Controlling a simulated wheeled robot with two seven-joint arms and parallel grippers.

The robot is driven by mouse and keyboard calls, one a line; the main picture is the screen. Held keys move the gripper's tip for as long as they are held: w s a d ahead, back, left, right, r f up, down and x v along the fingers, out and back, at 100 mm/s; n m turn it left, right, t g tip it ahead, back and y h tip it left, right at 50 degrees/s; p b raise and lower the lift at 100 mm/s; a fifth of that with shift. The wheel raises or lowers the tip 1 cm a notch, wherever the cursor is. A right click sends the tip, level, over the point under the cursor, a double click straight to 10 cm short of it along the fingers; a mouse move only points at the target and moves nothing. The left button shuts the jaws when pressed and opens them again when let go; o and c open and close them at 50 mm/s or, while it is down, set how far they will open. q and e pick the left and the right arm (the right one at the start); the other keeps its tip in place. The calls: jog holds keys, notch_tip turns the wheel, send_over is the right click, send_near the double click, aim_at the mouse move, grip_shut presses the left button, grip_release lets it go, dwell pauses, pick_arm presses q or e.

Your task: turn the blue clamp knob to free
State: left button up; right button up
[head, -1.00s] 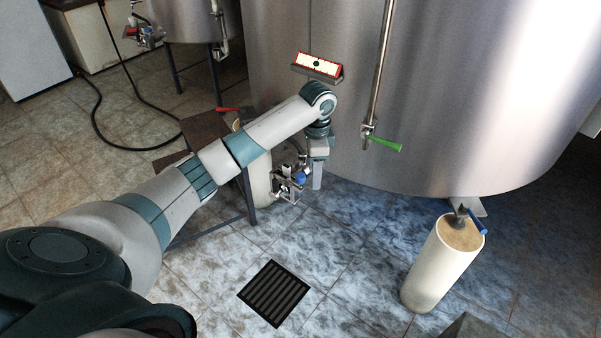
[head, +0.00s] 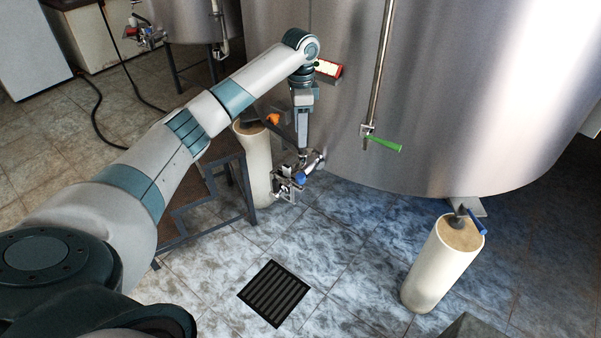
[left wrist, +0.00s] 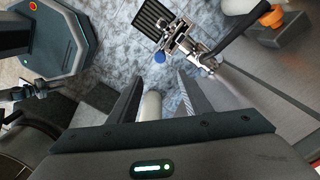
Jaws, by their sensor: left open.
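The blue clamp knob (head: 299,178) is on a shiny metal valve assembly (head: 288,185) low at the left side of the big tank. In the left wrist view the knob (left wrist: 159,57) shows as a small blue disc on the valve body (left wrist: 180,45). My left gripper (head: 303,150) points down just above the valve, its tips apart from the knob. In the left wrist view the fingers of the left gripper (left wrist: 156,82) are spread and empty, with the knob beyond the tips. My right gripper is not in view.
The steel tank (head: 450,100) stands close at the right. A cream post (head: 256,165) and a dark metal frame (head: 215,200) stand left of the valve. A black drain grate (head: 274,293) lies in the open floor. A green handle (head: 384,144) hangs on a pipe.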

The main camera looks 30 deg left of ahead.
aim_at(301, 176)
pick_arm(q)
notch_tip(301, 176, down, 15)
jog(key=shift+f+p, duration=0.2)
jog(key=shift+p, duration=0.9)
jog(key=shift+f, duration=0.65)
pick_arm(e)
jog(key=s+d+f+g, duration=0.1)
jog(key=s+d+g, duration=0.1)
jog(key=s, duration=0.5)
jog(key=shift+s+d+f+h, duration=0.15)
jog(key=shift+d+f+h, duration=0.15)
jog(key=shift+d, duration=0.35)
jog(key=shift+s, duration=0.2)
pick_arm(q)
jog(key=c, duration=0.8)
jog(key=shift+c, duration=1.2)
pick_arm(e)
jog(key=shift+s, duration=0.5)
